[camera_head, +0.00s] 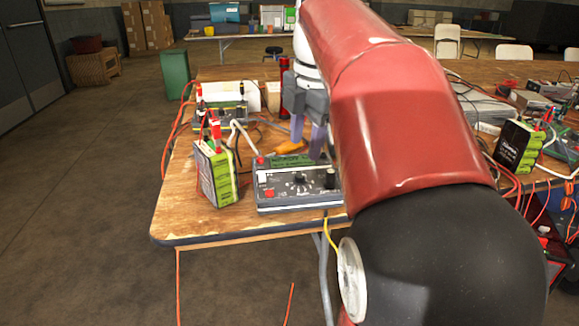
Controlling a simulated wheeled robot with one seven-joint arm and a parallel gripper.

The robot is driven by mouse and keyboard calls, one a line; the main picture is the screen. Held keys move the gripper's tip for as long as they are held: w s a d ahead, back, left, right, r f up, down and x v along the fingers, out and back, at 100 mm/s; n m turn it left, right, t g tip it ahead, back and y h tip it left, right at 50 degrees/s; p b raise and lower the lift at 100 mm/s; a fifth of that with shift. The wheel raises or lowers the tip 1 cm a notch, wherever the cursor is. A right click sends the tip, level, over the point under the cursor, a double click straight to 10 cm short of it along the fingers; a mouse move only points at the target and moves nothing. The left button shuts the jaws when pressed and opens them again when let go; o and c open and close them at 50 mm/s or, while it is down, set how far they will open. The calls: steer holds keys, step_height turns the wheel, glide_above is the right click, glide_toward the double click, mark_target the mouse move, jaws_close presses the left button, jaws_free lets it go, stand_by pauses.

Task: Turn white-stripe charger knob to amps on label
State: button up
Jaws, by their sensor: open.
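A grey charger (262,203) sits near the front edge of the wooden table. Its sloped face has a pale band, a dark knob (300,179) in the middle, a second dark knob (330,178) at the right and a red switch at the left. Another charger (222,112) stands farther back at the left. I cannot read the dials. A green and black battery pack (222,176) stands upright left of the near charger; its label is too small to read. My gripper (308,136), with purple fingers, is open above and behind the near charger, apart from the knobs.
My red arm hides the table's middle. An orange-handled tool (290,147) lies behind the near charger. Red and white cables run around the chargers. Another green and black pack (517,147) and more equipment stand at the right. Floor at the left is mostly clear.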

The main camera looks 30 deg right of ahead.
mark_target(300, 174)
steer(key=f, duration=0.4)
steer(key=w+f+b, duration=0.1)
steer(key=f, duration=0.2)
steer(key=shift+w, duration=0.1)
jaws_close()
